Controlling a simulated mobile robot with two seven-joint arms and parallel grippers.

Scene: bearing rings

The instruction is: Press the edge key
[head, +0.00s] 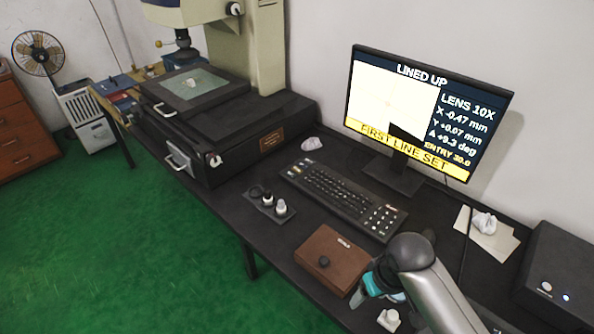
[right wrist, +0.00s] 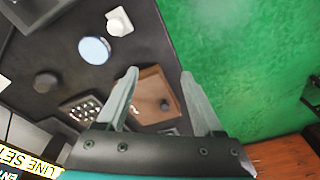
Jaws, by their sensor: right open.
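A black keyboard (head: 340,198) lies on the dark bench below the monitor. Its right end has a block of pale round keys (head: 380,217) and a small red mark; it also shows partly in the right wrist view (right wrist: 85,108). I cannot read which key is the edge key. The monitor (head: 425,110) reads "LINED UP", "LENS 10X", "A +9.3 deg" and "FIRST LINE SET". My right gripper (head: 372,287) is right of the brown box, apart from the keyboard. In the right wrist view its fingers (right wrist: 158,76) are spread and empty. My left gripper is not visible.
A brown box (head: 330,258) with a dark knob lies in front of the keyboard. A small tray with several pieces (head: 270,203) is left of it. The measuring machine (head: 210,130) stands at left, a black box (head: 560,270) at right. A white piece (head: 388,319) lies near my arm.

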